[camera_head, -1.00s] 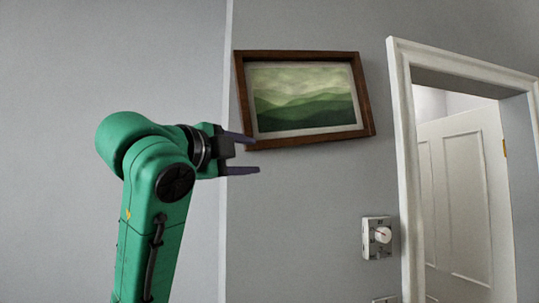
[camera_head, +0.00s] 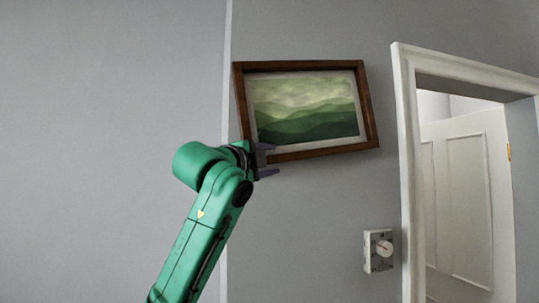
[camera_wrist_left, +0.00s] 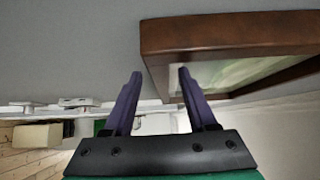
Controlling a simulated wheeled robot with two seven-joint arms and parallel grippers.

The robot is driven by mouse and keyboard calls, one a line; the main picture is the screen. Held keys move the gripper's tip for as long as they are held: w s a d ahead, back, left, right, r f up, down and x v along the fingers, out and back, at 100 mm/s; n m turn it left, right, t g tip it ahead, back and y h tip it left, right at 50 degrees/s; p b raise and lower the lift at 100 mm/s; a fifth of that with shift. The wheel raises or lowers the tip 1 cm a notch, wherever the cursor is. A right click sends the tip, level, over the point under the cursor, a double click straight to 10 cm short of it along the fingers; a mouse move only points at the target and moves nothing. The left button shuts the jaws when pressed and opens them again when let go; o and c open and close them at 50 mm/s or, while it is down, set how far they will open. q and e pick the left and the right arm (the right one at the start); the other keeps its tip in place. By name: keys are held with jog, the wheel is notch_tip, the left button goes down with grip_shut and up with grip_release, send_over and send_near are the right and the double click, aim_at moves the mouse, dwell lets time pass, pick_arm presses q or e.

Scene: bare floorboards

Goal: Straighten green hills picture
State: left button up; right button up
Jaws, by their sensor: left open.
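The green hills picture (camera_head: 306,108) hangs crooked on the grey wall in a brown wooden frame (camera_head: 325,150). Its lower edge climbs toward the right. My left gripper (camera_head: 276,159) is open at the frame's lower left corner, with one finger above the other. My right gripper is not in view.
A white door frame (camera_head: 407,170) with a half-open white door (camera_head: 466,200) stands to the right. A small white wall box with a dial (camera_head: 378,251) is below the picture. A vertical wall edge (camera_head: 226,100) runs left of the picture. The wall left of that edge is bare.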

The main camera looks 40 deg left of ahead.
pick_arm(q)
grip_shut()
jog(key=shift+s+a+r+m+g, duration=0.25)
jog(key=shift+s+r+m, duration=0.1)
jog(key=shift+s+r, duration=0.15)
jog(key=shift+s+a+r+m+g, duration=0.25)
jog(key=shift+s+r+m, duration=0.1)
jog(key=shift+r, duration=0.1)
grip_release()
jog(key=shift+s, duration=0.1)
jog(key=shift+s+f, duration=0.1)
jog(key=shift+s, duration=0.15)
jog(key=s+d+b, duration=0.2)
jog(key=s+b, duration=0.3)
jog(key=s, duration=0.8)
jog(key=shift+s+d, duration=0.25)
jog(key=shift+s, duration=0.1)
